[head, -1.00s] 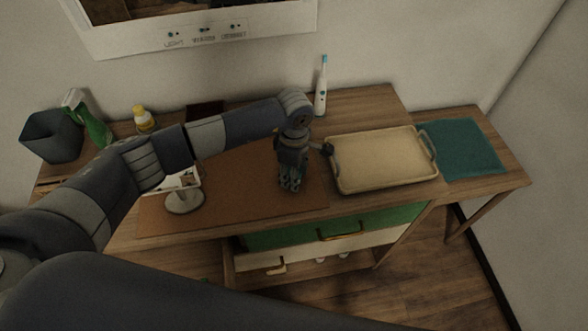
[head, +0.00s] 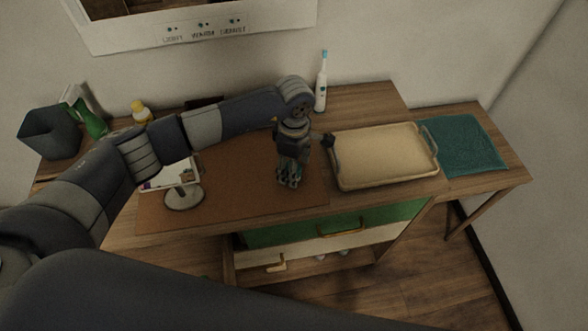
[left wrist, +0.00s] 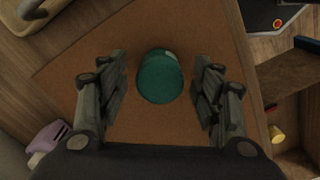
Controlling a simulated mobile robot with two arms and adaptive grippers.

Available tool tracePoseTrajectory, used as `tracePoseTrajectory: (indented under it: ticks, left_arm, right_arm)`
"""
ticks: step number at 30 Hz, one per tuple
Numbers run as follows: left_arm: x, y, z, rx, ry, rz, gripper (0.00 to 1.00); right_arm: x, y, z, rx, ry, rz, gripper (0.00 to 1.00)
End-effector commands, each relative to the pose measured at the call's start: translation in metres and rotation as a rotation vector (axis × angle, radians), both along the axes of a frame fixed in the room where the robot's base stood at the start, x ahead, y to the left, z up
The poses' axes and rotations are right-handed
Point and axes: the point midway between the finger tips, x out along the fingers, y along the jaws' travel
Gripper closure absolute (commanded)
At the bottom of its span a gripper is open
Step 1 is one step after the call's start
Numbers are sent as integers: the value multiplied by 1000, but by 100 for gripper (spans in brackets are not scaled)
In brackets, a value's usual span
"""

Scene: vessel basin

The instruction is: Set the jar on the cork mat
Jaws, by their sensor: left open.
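The teal jar (left wrist: 160,80) stands on the brown cork mat (left wrist: 150,28), seen from above in the left wrist view. The mat (head: 240,195) lies on the wooden table in the head view. My left gripper (head: 288,182) points down over the right part of the mat. In the left wrist view the fingers of my left gripper (left wrist: 160,92) are open, one on each side of the jar, with a gap on both sides. In the head view the gripper mostly hides the jar. My right gripper is not in view.
A tan tray (head: 385,155) with handles lies right of the mat, beside a teal cloth (head: 465,145). A round mirror stand (head: 184,198) is on the mat's left. A toothbrush (head: 321,85), yellow-capped bottle (head: 141,112), green spray bottle (head: 95,124) and dark bin (head: 48,135) stand behind.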

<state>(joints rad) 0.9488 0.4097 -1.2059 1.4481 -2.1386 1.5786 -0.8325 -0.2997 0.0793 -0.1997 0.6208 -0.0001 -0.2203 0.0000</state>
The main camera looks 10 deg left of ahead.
Motion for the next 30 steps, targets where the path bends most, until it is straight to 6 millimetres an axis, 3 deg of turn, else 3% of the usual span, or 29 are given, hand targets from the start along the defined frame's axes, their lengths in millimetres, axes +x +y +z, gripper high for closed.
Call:
tracePoseTrajectory:
  ticks: [9,15,30]
  left_arm:
    - [1,0,66,1,-6,-2,40]
    - [1,0,94,0,-3,-2,40]
    - [-1,-2,101,-8,2,-3,40]
  right_arm:
    - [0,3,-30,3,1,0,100]
    - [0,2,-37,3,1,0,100]
    - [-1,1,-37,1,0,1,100]
